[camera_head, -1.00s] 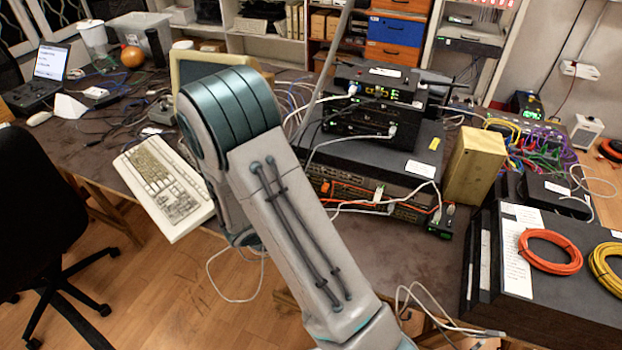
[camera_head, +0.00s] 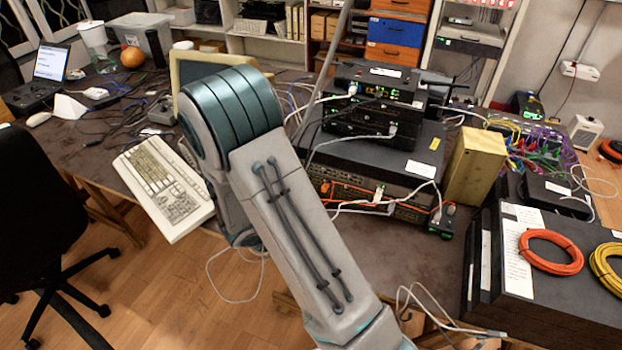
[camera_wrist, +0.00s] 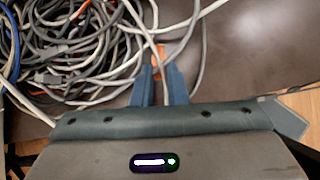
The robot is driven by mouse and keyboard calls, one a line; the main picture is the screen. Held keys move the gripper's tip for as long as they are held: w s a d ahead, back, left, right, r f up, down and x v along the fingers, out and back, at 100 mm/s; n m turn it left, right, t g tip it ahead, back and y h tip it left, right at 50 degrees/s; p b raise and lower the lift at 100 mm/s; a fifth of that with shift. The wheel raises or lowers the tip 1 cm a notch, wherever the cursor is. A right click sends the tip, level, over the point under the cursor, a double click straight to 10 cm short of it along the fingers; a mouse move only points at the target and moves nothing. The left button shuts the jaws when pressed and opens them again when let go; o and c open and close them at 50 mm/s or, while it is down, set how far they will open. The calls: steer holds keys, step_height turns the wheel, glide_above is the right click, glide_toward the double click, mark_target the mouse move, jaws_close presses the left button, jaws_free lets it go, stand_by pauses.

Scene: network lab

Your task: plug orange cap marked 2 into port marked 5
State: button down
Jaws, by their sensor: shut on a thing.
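My gripper (camera_wrist: 162,72) is at the centre of the wrist view, its two blue fingers close together. It is shut on a small orange piece (camera_wrist: 159,52), which shows just between and beyond the fingertips. This looks like the orange cap, but the fingers hide most of it and no number is readable. A pale cable runs back between the fingers. In the head view my arm crosses the middle and the gripper is out of the picture. No port marked 5 can be made out in either view.
A tangle of grey and white cables (camera_wrist: 75,60) lies left of the fingers. In the head view, stacked network boxes (camera_head: 370,125), a wooden block (camera_head: 474,165), coiled orange (camera_head: 550,250) and yellow cables, and a keyboard (camera_head: 163,190) are on the tables. Bare dark tabletop (camera_wrist: 255,45) lies right of the fingers.

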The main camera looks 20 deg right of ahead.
steer(key=shift+r+p, duration=1.9)
steer(key=shift+r, duration=0.6)
steer(key=shift+w+d+f+b, duration=0.15)
steer(key=shift+w+d+b, duration=0.1)
steer(key=shift+w+b, duration=0.05)
steer(key=shift+n+t+y, duration=0.3)
steer(key=shift+n+t, duration=0.1)
steer(key=shift+n, duration=0.5)
steer(key=w+d+b, duration=0.1)
steer(key=w+d, duration=0.1)
steer(key=w+d+b, duration=0.1)
steer(key=w+d, duration=0.1)
steer(key=d, duration=0.1)
steer(key=w+d+b, duration=0.1)
steer(key=w+d, duration=0.1)
steer(key=d, duration=0.1)
steer(key=shift+w+r, duration=0.25)
steer(key=shift+w, duration=0.1)
steer(key=shift+w+d+r, duration=0.2)
steer(key=shift+w+d, duration=0.4)
steer(key=shift+d, duration=0.05)
steer(key=shift+w+d+f+p, duration=0.1)
steer(key=shift+w+d+p, duration=0.8)
steer(key=shift+w+d, duration=0.15)
steer(key=shift+d, duration=0.1)
steer(key=c, duration=2.1)
jaws_free()
